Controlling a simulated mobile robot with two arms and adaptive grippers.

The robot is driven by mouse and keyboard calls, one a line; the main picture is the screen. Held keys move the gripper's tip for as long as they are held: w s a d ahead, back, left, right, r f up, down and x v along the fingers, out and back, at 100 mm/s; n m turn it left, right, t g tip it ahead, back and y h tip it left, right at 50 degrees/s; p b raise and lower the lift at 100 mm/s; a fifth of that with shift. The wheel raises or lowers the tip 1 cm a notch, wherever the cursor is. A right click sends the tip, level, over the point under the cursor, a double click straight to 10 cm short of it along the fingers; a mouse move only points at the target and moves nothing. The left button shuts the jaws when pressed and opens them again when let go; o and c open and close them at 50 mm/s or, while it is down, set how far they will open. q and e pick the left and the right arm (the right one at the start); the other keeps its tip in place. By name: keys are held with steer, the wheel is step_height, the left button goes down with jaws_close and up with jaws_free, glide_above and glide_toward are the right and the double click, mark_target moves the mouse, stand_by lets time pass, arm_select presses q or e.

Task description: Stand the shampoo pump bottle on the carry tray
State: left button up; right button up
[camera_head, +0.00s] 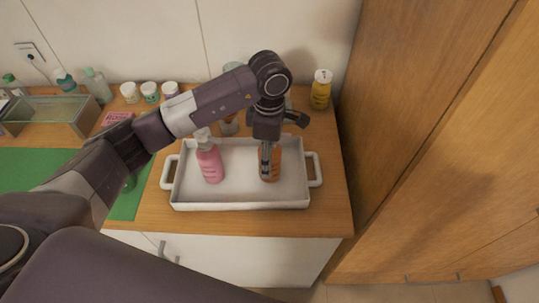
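The white carry tray (240,205) lies on the wooden counter. A pink bottle with a white pump (210,166) stands upright in its left half. An orange bottle (275,167) is upright at the tray's right half, partly hidden by my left gripper. I cannot tell which bottle is the shampoo, nor whether the orange one rests on the tray floor. My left gripper (267,165) points down, with a finger in front of the orange bottle. The other finger is hidden, so its grip on the bottle is unclear. My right gripper is out of view.
A yellow bottle (321,90) stands at the back right by the tall wooden cabinet (440,130). Several small jars (150,92) line the wall. A glass-sided box (50,118) and a green mat (35,172) are at left. A brown item (228,126) stands behind the tray.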

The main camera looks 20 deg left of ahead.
arm_select(q)
steer(key=shift+r, duration=0.2)
step_height(320, 180, up, 10)
steer(key=b, duration=0.3)
steer(key=shift+r, duration=0.2)
steer(key=shift+r+b, duration=0.3)
steer(key=shift+r, duration=0.45)
